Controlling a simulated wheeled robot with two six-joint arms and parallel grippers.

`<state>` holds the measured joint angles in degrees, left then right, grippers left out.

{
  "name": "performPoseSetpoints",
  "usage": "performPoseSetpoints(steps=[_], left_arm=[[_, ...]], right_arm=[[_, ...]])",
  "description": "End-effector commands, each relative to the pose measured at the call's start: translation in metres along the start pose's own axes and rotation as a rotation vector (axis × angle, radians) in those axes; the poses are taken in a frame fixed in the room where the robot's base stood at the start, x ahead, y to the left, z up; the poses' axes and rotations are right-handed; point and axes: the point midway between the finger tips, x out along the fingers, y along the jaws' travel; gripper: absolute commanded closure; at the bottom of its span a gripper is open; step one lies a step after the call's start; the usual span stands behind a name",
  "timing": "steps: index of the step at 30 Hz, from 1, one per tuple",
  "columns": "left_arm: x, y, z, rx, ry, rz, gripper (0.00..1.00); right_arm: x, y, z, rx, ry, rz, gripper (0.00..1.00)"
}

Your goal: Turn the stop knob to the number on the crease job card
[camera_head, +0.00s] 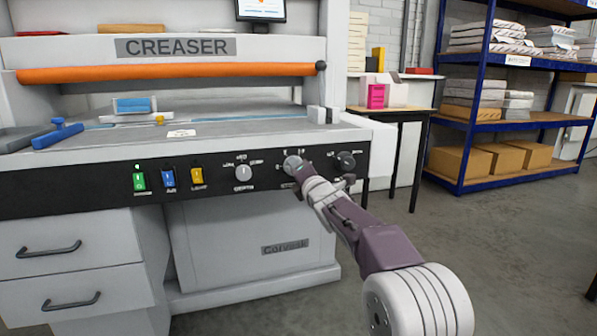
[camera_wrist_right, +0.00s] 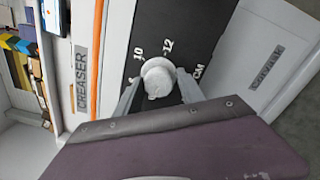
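A round whitish knob (camera_head: 292,163) sits on the black front panel (camera_head: 90,188) of the creaser. In the right wrist view the knob (camera_wrist_right: 157,76) has "10", "12" and "CM" printed around it; its pointer setting is not clear. My right gripper (camera_wrist_right: 159,75) has its fingers on either side of the knob, with small gaps showing; it is open. In the head view my right gripper (camera_head: 296,170) reaches the panel and covers part of the dial. A small white card (camera_head: 181,133) lies on the creaser's table, too small to read. My left gripper is not in view.
Another light knob (camera_head: 243,172) and a dark knob (camera_head: 345,160) flank this one. Green (camera_head: 139,181), blue (camera_head: 168,178) and yellow (camera_head: 197,176) switches are further left. A blue shelf rack (camera_head: 481,125) stands at right, with open floor before it.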

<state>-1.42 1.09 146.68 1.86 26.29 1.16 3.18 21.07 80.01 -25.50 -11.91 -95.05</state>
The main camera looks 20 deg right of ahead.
Motion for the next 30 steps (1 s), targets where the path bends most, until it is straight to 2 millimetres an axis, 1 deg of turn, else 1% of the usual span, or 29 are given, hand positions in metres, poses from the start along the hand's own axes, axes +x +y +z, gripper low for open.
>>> performPoseSetpoints(steps=[11, 14, 16, 21, 24, 27, 30], left_arm=[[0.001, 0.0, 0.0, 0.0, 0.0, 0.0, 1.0], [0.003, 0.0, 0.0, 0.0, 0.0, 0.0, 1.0], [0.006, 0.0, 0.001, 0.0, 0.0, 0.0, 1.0], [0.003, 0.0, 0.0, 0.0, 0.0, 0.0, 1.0], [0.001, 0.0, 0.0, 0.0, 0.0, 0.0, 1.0], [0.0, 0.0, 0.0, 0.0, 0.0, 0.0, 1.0], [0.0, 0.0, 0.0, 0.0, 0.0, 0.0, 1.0]], right_arm=[[-0.002, 0.001, 0.001, 0.001, -0.002, 0.004, 0.41], [-0.013, 0.002, 0.001, 0.0, -0.003, 0.005, 0.41], [-0.026, 0.001, 0.001, 0.001, -0.003, 0.004, 0.41], [-0.061, 0.002, 0.002, 0.001, -0.003, 0.004, 0.41], [-0.078, 0.002, 0.001, 0.0, -0.002, 0.003, 0.41], [-0.088, 0.001, 0.001, 0.0, -0.001, 0.003, 0.41], [-0.091, 0.001, 0.0, 0.0, -0.001, 0.003, 0.41]])
